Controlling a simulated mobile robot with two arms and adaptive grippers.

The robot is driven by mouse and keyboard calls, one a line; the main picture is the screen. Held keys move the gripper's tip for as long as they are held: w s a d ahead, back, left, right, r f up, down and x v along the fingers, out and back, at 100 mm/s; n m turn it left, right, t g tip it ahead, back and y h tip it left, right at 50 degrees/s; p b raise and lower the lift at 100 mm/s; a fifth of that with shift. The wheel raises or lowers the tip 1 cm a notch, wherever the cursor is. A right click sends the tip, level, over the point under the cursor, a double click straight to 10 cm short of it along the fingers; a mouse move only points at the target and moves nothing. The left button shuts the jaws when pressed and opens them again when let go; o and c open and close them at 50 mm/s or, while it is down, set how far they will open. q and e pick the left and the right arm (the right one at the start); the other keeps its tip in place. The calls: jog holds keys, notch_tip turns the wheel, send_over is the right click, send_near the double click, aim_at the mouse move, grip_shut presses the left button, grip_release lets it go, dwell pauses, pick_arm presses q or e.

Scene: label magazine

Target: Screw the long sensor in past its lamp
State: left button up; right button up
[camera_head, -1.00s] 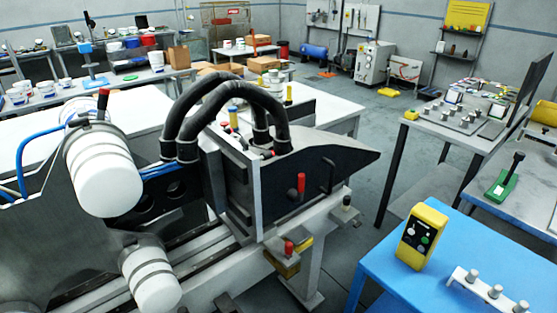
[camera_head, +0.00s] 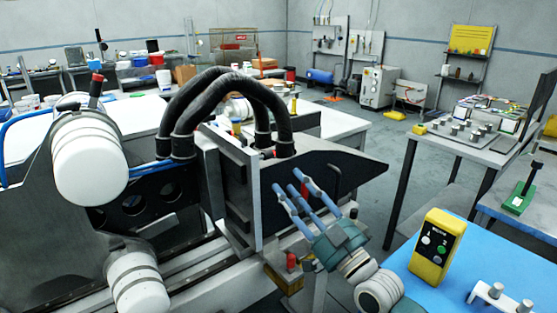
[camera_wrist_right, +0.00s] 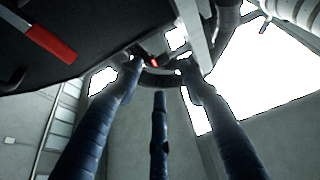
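My right gripper (camera_head: 294,190) has three blue fingers, raised in front of the dark side plate (camera_head: 345,177) of the machine. Its arm comes up from the bottom right. In the right wrist view the fingertips (camera_wrist_right: 160,72) are spread apart, with nothing clearly held between them. A small red light (camera_wrist_right: 155,62) shows just beyond the fingertips, beside a dark curved part (camera_wrist_right: 160,81); it may be the sensor's lamp. I cannot make out the long sensor's body for sure. Whether the fingers touch anything cannot be told. My left gripper is not in view.
Thick black hoses (camera_head: 225,80) arch over the machine. A red handle (camera_wrist_right: 48,40) shows at the upper left of the wrist view. A red knob (camera_head: 291,260) sits below the fingers. A yellow control box (camera_head: 437,247) stands on the blue table (camera_head: 400,262) at the right.

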aim_at(270, 158)
jog(key=p+x, duration=0.1)
jog(key=x, duration=0.4)
jog(key=r+p+x, duration=0.1)
jog(key=x, duration=0.4)
jog(key=shift+s+d, duration=0.1)
jog(key=shift+s, duration=0.15)
jog(key=shift+w+a+r, duration=0.15)
jog(key=shift+w+a, duration=0.15)
jog(key=shift+w, duration=0.15)
